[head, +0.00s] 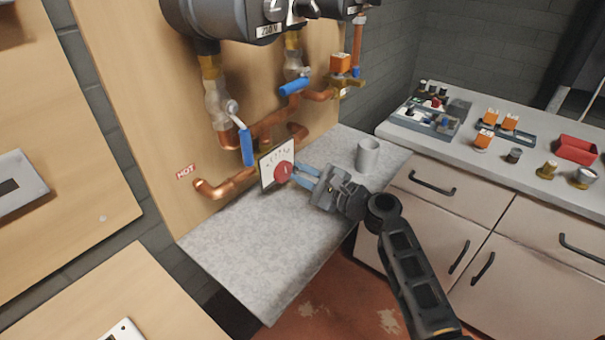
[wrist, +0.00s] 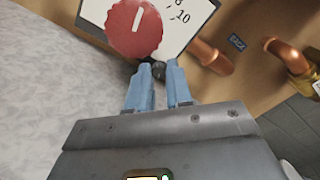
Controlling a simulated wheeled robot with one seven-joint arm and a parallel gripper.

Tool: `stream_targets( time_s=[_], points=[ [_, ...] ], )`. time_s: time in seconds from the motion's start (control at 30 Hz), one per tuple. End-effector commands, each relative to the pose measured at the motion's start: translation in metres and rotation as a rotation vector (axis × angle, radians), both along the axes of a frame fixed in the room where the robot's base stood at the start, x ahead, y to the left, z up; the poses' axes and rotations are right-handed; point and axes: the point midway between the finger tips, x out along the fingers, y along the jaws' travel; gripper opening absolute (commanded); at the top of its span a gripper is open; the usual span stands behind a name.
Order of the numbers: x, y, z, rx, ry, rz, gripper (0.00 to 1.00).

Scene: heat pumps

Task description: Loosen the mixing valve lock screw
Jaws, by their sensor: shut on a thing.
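The mixing valve has a red knob (head: 284,172) with a white pointer mark, in front of a white scale plate (head: 268,167). The knob (wrist: 133,28) and the plate (wrist: 188,22) with numbers 8 and 10 also show in the wrist view. The lock screw (wrist: 159,70) is a small dark piece below the knob, between my blue fingertips. My gripper (head: 298,176) reaches the valve from the right, just above the grey counter. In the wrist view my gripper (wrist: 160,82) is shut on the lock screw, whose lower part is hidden. In the head view the screw is too small to tell.
Copper pipes (head: 236,183) and blue-handled valves (head: 247,148) stand close above and left. A grey mug (head: 368,155) stands on the counter (head: 262,240) behind my gripper. The counter's front part is clear. A side bench (head: 470,145) holds trays and fittings.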

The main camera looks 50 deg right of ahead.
Motion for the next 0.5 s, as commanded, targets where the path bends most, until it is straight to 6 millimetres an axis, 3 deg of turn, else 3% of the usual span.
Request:
stream_targets(
  time_s=[0.5],
  points=[
    [0.0002, 0.0008, -0.0041, -0.140, -0.005, 0.001, 0.00]
  ],
)
